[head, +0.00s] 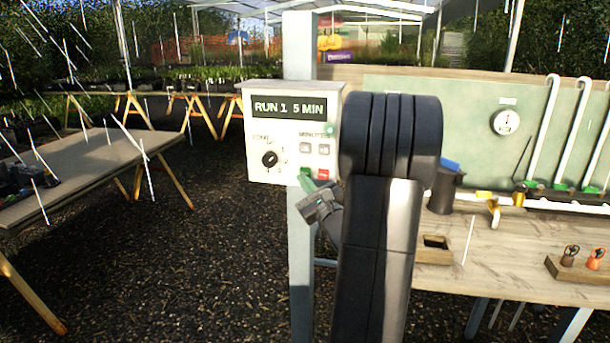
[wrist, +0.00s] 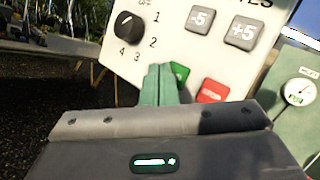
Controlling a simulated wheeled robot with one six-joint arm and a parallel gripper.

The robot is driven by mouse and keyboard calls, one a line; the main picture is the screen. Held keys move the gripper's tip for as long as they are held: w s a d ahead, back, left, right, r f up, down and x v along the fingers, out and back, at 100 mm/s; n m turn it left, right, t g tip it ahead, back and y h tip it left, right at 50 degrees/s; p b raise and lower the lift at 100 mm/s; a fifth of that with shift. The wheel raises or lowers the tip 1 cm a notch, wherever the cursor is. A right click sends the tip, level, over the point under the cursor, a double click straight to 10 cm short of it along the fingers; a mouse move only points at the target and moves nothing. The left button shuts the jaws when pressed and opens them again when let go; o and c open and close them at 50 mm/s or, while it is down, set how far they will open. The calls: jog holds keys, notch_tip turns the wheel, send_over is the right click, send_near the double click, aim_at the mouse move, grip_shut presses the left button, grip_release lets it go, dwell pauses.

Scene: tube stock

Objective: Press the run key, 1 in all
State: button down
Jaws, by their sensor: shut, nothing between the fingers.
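The white control box (head: 293,132) is mounted on a grey post. Its display (head: 288,107) reads "RUN 1 5 MIN". A green key (wrist: 181,72), likely the run key, is low on its panel and partly hidden by my fingers in the wrist view. A red key (wrist: 212,92) is to its right, also in the head view (head: 323,174). My gripper (wrist: 158,72) is shut and empty, its green fingertips just in front of the panel beside the green key. I cannot tell whether they touch it.
A black dial (wrist: 128,25) and grey -5 and +5 keys (wrist: 222,25) are above the fingers. A wooden bench (head: 480,250) with pipes and a gauge (head: 506,121) stands at right. A table (head: 80,170) is at left; gravel floor lies between.

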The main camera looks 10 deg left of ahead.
jog(key=shift+s, duration=0.1)
jog(key=s+b, duration=0.1)
jog(key=s, duration=0.3)
jog(key=shift+s+a+b, duration=0.1)
jog(key=shift+s+b, duration=0.3)
jog(key=shift+w, duration=0.1)
dwell(0.3)
jog(key=w+p, duration=0.1)
jog(key=p, duration=0.2)
jog(key=shift+w+r, duration=0.25)
jog(key=shift+w, duration=0.1)
jog(key=shift+p, duration=0.6)
jog(key=shift+s+f+b, duration=0.15)
jog(key=shift+s+b, duration=0.4)
jog(key=shift+s, duration=0.9)
jog(key=shift+s+f+b, duration=0.1)
jog(key=shift+s+b, duration=0.4)
jog(key=shift+s, duration=0.95)
